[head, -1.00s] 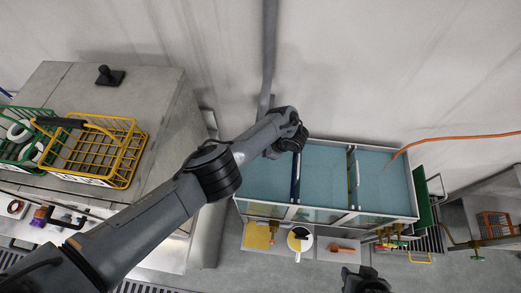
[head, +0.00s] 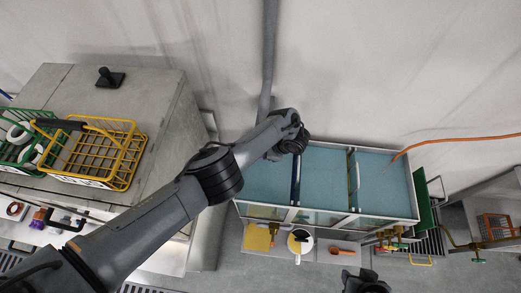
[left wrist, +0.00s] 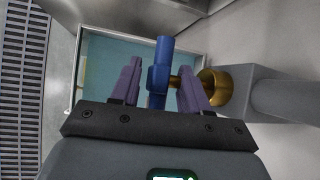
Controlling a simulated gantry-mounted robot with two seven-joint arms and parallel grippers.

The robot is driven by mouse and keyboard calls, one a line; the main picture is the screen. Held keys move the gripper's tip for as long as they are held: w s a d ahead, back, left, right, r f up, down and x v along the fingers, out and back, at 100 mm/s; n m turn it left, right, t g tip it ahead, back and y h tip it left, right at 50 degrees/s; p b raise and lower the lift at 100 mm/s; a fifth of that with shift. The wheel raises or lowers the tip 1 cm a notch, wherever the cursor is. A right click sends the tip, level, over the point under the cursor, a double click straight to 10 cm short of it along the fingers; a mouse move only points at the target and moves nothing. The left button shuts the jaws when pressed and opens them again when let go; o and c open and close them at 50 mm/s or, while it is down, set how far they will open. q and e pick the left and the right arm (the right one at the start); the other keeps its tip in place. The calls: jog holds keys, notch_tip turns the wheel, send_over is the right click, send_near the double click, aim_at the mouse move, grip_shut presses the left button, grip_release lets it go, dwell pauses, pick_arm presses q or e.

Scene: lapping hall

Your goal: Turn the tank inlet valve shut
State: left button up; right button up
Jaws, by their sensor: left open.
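The tank inlet valve shows in the left wrist view as a blue handle (left wrist: 160,72) on a brass stem, with a round brass body (left wrist: 213,87) to its right. The handle runs up and down in the picture. My left gripper (left wrist: 160,80) is open, with one purple finger on each side of the handle and a visible gap to the left finger. In the head view my left arm reaches to the wall side of the tank (head: 386,178); its fingers and the valve are hidden there.
A grey pipe (head: 268,60) runs down the wall to the tank. A metal cabinet with a yellow basket (head: 98,150) and a green basket stands left. A shelf with a white mug (head: 299,243) sits in front of the tank. An orange hose (head: 450,139) crosses at right.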

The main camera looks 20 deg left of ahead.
pick_arm(q)
jog(key=v, duration=1)
jog(key=shift+p, duration=0.4)
jog(key=shift+d+r, duration=0.1)
